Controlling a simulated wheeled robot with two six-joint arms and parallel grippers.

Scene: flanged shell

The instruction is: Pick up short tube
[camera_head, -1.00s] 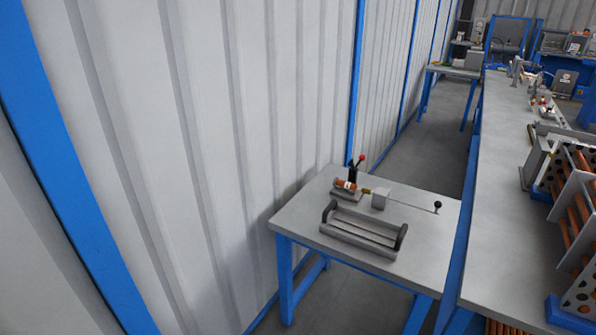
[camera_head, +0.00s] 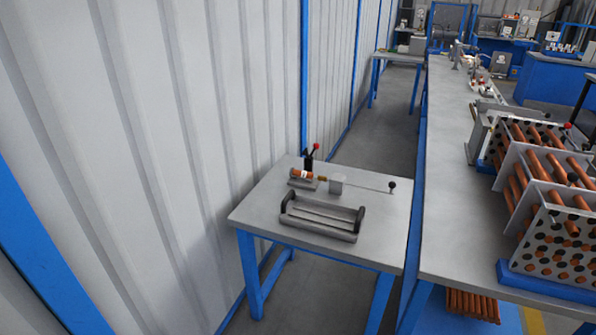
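A short copper-coloured tube (camera_head: 299,174) lies in a small clamp fixture (camera_head: 303,183) on the small grey table (camera_head: 255,211) with blue legs. A red-knobbed lever (camera_head: 315,148) stands just behind it. A rod with a black ball end (camera_head: 391,186) runs to the right from a grey block (camera_head: 337,185). Several copper tubes (camera_head: 533,180) also sit in a rack of perforated plates at the right; their lengths are hard to tell. Neither of my grippers shows in this view.
A grey tray with black end handles (camera_head: 321,218) lies on the small table in front of the fixture. A corrugated wall stands at the left. A long workbench (camera_head: 440,215) runs along the right. More copper tubes (camera_head: 473,305) lie below it. A strip of floor (camera_head: 383,135) is open between wall and bench.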

